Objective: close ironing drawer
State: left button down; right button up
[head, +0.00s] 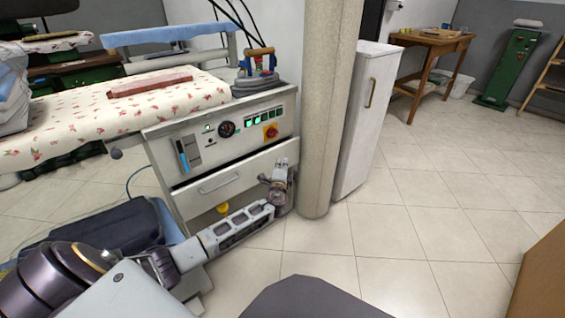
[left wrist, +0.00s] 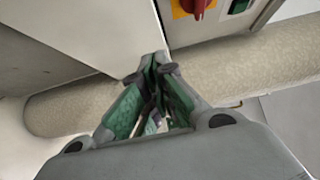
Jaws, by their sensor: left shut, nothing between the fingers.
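The ironing drawer (head: 235,172) is a pale grey front with a bar handle (head: 219,182), below the control panel of the ironing station (head: 215,140). Its front appears to stand out from the cabinet; how far is hard to tell. My left gripper (head: 280,168) is at the right end of the drawer front, with its fingers together and empty. In the left wrist view the shut fingertips (left wrist: 155,64) are close to the edge of a pale panel (left wrist: 95,30), probably the drawer front. Contact cannot be told. My right gripper is not in view.
A round pillar (head: 328,110) stands just right of the station and my left gripper. A white cabinet (head: 368,120) is behind it. An iron (head: 258,72) rests on top of the station, beside the floral ironing board (head: 60,120). Tiled floor on the right is clear.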

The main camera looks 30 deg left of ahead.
pick_arm(q)
jog(key=p+v, duration=0.2)
jog(key=v, duration=0.5)
jog(key=shift+s, duration=0.3)
jog(key=shift+d, duration=0.15)
